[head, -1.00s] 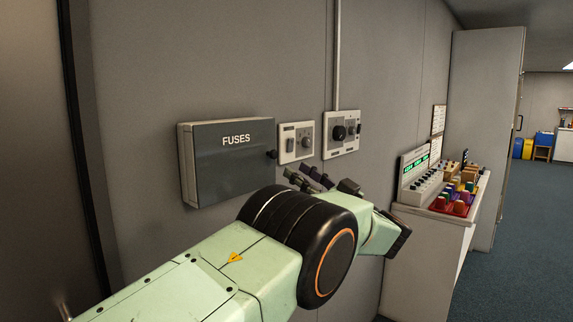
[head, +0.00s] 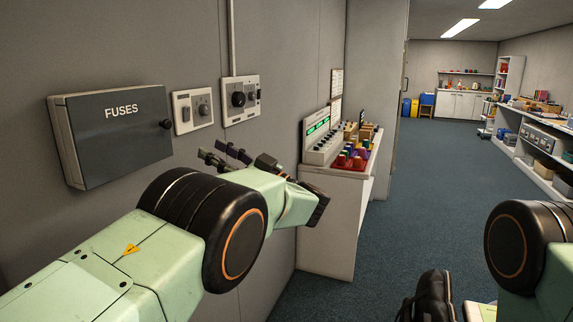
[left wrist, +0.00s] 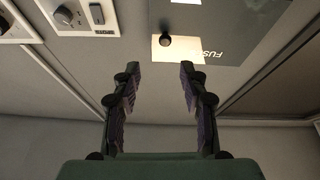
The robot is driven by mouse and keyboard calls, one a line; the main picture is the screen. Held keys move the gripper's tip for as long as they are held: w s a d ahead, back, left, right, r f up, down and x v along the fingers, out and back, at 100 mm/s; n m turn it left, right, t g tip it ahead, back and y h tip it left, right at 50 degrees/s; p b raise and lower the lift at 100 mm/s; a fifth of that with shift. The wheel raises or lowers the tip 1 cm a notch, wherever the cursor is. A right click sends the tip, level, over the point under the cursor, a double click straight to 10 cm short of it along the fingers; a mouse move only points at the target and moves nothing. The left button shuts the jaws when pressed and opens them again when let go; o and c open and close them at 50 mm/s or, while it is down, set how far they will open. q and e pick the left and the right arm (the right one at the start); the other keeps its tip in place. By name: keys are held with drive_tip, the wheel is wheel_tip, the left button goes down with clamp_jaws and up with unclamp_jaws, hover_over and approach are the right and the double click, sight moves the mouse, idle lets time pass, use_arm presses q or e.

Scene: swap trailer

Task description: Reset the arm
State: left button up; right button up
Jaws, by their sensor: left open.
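My left arm comes in from the left in the head view, and my left gripper (head: 226,156) is at its far end, close to the wall below the switch plates. In the left wrist view my left gripper (left wrist: 159,72) shows two dark fingers spread wide apart with nothing between them. The grey fuse box (head: 112,135) is on the wall left of the gripper; its dark door (left wrist: 225,25) and black knob are beyond the fingers in the wrist view. Part of my right arm shows at the right edge. I cannot make out its fingers.
Two switch plates (head: 192,110) (head: 240,100) are on the wall. A white cabinet (head: 335,215) bears a control panel (head: 322,145) and several coloured blocks. A tall grey partition (head: 375,75) stands behind it. Shelves (head: 535,145) line the right side. The blue floor (head: 430,190) between is clear.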

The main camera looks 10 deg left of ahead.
use_arm(q)
drive_tip(key=w+d+f+m+t+h+b, duration=0.1)
drive_tip(key=w+f+m+t+h, duration=0.2)
drive_tip(key=f+m+t+h, duration=0.45)
drive_tip(key=w+d+f+m+t+h, duration=0.15)
drive_tip(key=f+m+t+h, duration=0.25)
drive_tip(key=f, duration=0.6)
drive_tip(key=s+a+f+m+g+h+b, duration=0.1)
drive_tip(key=s+f+m+g+h, duration=0.2)
drive_tip(key=f, duration=0.7)
drive_tip(key=s+a+f+g+h+b, duration=0.1)
drive_tip(key=s+f+g+h, duration=0.3)
drive_tip(key=f, duration=0.6)
drive_tip(key=s+a+f+g+h+b, duration=0.1)
drive_tip(key=s+f+g, duration=0.1)
drive_tip(key=s+f, duration=0.55)
drive_tip(key=s+a+f+g, duration=0.15)
drive_tip(key=s+f, duration=0.35)
drive_tip(key=s, duration=0.6)
drive_tip(key=s+f+g+h+b, duration=0.1)
drive_tip(key=s+f+g+b, duration=0.1)
drive_tip(key=s, duration=1.2)
drive_tip(key=s+f+g+h+b, duration=0.1)
drive_tip(key=s+f+g+b, duration=0.2)
drive_tip(key=s, duration=1.1)
drive_tip(key=g, duration=0.2)
drive_tip(key=shift+f+g, duration=0.25)
drive_tip(key=shift+g, duration=0.05)
drive_tip(key=shift+s+d+m, duration=0.1)
drive_tip(key=shift+m, duration=0.15)
